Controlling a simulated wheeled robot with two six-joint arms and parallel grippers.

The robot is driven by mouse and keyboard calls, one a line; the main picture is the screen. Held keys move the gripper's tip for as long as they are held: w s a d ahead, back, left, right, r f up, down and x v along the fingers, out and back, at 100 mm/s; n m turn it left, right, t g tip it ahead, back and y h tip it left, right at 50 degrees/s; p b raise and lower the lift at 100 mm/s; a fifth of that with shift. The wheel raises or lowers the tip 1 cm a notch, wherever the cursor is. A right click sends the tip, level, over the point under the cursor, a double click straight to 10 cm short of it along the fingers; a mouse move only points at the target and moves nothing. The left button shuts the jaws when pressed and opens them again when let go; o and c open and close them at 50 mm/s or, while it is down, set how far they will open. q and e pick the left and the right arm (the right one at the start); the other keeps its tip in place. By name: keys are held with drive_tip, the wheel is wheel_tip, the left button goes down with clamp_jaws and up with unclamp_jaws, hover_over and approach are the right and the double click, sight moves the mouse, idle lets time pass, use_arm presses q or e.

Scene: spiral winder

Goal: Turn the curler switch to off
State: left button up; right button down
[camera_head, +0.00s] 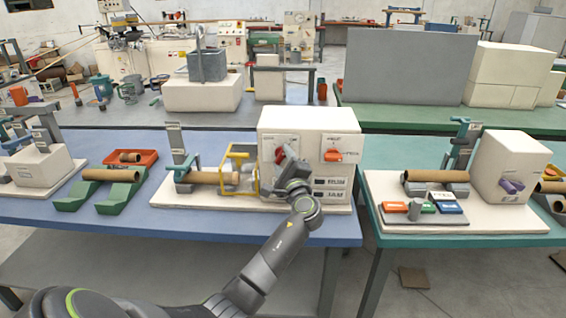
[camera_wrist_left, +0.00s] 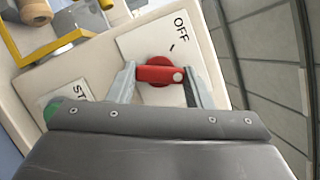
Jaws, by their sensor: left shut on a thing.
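The curler (camera_head: 300,122) is a cream box with a control panel, in the middle of the head view. Its red rotary switch (camera_wrist_left: 158,75) sits on a white plate in the left wrist view, with the word OFF (camera_wrist_left: 181,25) and a short dark tick beside it. The switch bar lies across the gap between my left gripper's fingers (camera_wrist_left: 160,78), one at each end, and a pale dot marks its right end. The tick is off the bar's line. In the head view my left gripper (camera_head: 285,158) is at the panel's left part, partly covering the switch. My right gripper is out of view.
A yellow frame (camera_head: 238,152) and a cardboard tube (camera_head: 205,177) are left of the panel. A green tray stand (camera_head: 75,195) is on the blue table, another machine (camera_head: 508,165) on the teal table.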

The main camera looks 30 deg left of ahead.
use_arm(q)
drive_tip(key=n+g, duration=0.1)
drive_tip(key=n, duration=0.1)
drive_tip(key=n+g+h, duration=0.1)
drive_tip(key=n, duration=0.2)
drive_tip(key=shift+r+n, duration=0.2)
drive_tip(key=shift+n, duration=0.1)
drive_tip(key=n+h+p, duration=0.2)
drive_tip(key=n, duration=0.1)
drive_tip(key=shift+r+n, duration=0.15)
drive_tip(key=shift+n, duration=0.15)
drive_tip(key=shift+n+h+p, duration=0.7)
drive_tip(key=shift+n+p, duration=0.1)
drive_tip(key=shift+n, duration=0.5)
drive_tip(key=shift+g, duration=0.3)
drive_tip(key=o, duration=1)
